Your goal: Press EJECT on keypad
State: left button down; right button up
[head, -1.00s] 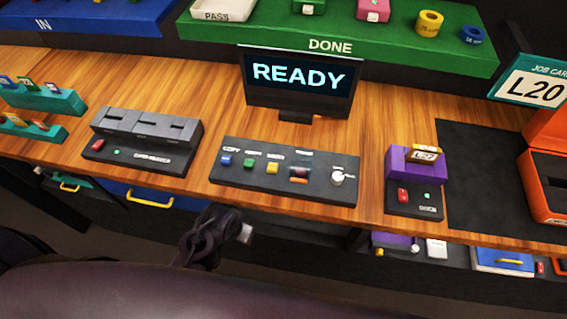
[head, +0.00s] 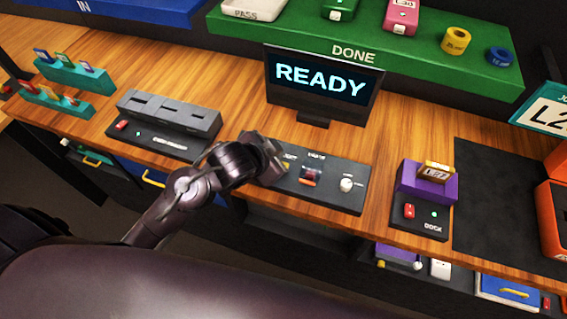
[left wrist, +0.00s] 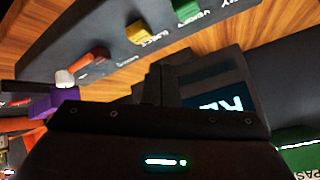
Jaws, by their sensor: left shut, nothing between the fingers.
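The black keypad (head: 330,192) lies on the wooden bench below the READY screen (head: 322,83). In the left wrist view its yellow button (left wrist: 140,32), labelled EJECT, sits between the green VERIFY button (left wrist: 186,10) and a red-orange control (left wrist: 93,62). My left gripper (head: 272,158) is shut and empty over the left part of the keypad. In the head view it hides the blue and green buttons and most of the yellow one. Its dark fingers also show in the left wrist view (left wrist: 163,80); I cannot tell whether they touch anything. My right gripper is not in view.
The keypad's white knob (head: 346,185) is at its right end. A black slotted device (head: 168,122) stands to the left. A purple dock (head: 428,184) holding a cartridge is to the right. A green DONE shelf (head: 420,60) is behind the screen.

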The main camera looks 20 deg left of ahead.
pick_arm(q)
jog(key=w+d+r+m+h, duration=0.4)
jog(key=r+m, duration=0.2)
jog(key=m, duration=0.2)
jog(key=s+a+m+g, duration=0.1)
jog(key=s+a+m+g+h, duration=0.1)
jog(key=s+a+m+g, duration=0.1)
jog(key=m, duration=0.1)
jog(key=shift+s+a+r+g, duration=0.15)
jog(key=shift+a+r+g, duration=0.1)
jog(key=shift+r+g, duration=0.1)
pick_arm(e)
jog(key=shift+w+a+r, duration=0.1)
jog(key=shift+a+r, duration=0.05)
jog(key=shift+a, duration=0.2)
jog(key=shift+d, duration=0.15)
pick_arm(q)
notch_tip(320, 180, down, 7)
jog(key=b, duration=0.6)
jog(key=shift+f+b, duration=0.1)
jog(key=shift+b, duration=0.25)
jog(key=shift+f+b, duration=0.55)
jog(key=shift+f, duration=0.25)
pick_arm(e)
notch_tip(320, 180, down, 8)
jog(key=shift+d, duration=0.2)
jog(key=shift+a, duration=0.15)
